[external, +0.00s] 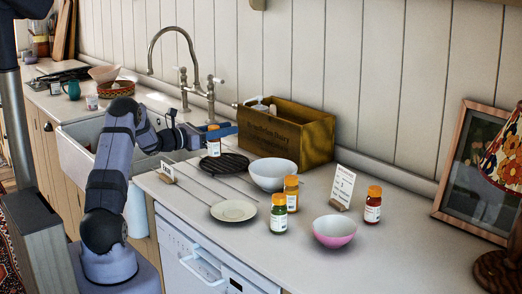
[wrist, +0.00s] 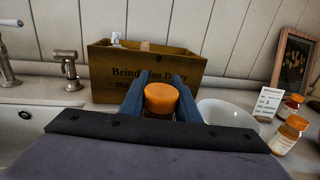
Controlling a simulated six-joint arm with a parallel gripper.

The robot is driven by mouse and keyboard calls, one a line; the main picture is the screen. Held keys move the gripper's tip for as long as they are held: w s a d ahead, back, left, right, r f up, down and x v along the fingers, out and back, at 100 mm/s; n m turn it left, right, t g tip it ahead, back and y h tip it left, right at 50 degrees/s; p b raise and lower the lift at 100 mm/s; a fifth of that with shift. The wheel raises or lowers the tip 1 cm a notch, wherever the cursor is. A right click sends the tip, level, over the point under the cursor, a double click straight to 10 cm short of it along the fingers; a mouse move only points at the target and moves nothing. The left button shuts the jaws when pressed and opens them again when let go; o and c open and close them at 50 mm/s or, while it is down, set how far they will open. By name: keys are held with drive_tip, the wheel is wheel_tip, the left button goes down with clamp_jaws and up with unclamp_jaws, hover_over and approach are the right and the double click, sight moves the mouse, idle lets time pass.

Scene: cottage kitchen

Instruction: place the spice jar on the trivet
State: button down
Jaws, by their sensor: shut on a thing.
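My gripper (external: 214,130) is shut on a spice jar (external: 213,147) with an orange cap and a pale label. The jar is upright, by the back left edge of the trivet (external: 222,166), a round black wire rack on the counter. I cannot tell whether the jar's base touches the trivet or hangs above it. In the wrist view the jar's orange cap (wrist: 161,97) sits between my gripper's two blue fingers (wrist: 162,84). The jar's lower part and the trivet are hidden there.
A wooden crate (external: 288,131) stands behind the trivet, a white bowl (external: 273,176) to its right. In front are a plate (external: 233,210), a green jar (external: 278,216), a yellow jar (external: 292,196), and a pink bowl (external: 335,233). A red jar (external: 372,207) stands right, the sink (external: 80,150) left.

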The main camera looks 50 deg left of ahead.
drive_tip(key=shift+f+p, duration=0.45)
drive_tip(key=shift+f, duration=1.6)
drive_tip(key=shift+f, duration=0.2)
drive_tip(key=c, duration=1.3)
unclamp_jaws()
drive_tip(key=shift+c, duration=0.2)
drive_tip(key=shift+r, duration=0.1)
drive_tip(key=shift+r, duration=0.15)
drive_tip(key=s+a+b, duration=0.2)
drive_tip(key=s+b, duration=0.1)
drive_tip(key=s, duration=0.9)
